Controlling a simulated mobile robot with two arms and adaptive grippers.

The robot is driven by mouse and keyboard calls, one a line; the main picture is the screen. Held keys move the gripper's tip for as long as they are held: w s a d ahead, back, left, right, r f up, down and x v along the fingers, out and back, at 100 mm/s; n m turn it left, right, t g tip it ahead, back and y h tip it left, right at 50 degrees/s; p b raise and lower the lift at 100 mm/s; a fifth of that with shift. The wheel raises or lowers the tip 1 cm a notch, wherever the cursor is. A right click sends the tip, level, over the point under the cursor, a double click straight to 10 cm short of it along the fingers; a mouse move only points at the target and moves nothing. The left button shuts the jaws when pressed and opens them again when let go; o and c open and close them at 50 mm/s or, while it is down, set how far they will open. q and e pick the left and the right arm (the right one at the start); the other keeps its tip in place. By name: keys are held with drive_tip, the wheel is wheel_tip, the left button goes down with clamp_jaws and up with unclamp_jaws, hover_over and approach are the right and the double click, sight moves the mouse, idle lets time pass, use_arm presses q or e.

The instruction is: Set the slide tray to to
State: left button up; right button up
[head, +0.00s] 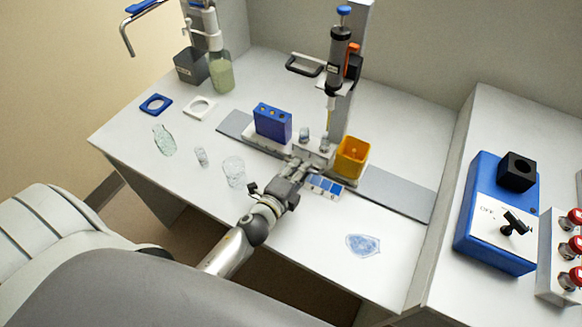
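The slide tray (262,147) is a white carriage on a long grey rail (395,194) across the bench. It stands near the rail's middle, below an upright dispenser (340,48). A blue block with holes (272,122), small clear vials (304,134) and a yellow square cup (352,157) stand along it. My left gripper (300,168) is at the tray's front edge, fingertips close to or touching it. Its fingers are small and overlap the tray, so its opening and any grip cannot be told. My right gripper is not in view.
A strip of blue squares (325,185) lies in front of the tray. A blue switch box (495,213) stands on the right bench. The rail is bare towards both ends.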

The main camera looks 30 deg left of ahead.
use_arm(q)
drive_tip(key=v, duration=1.1)
drive_tip(key=shift+s, duration=0.3)
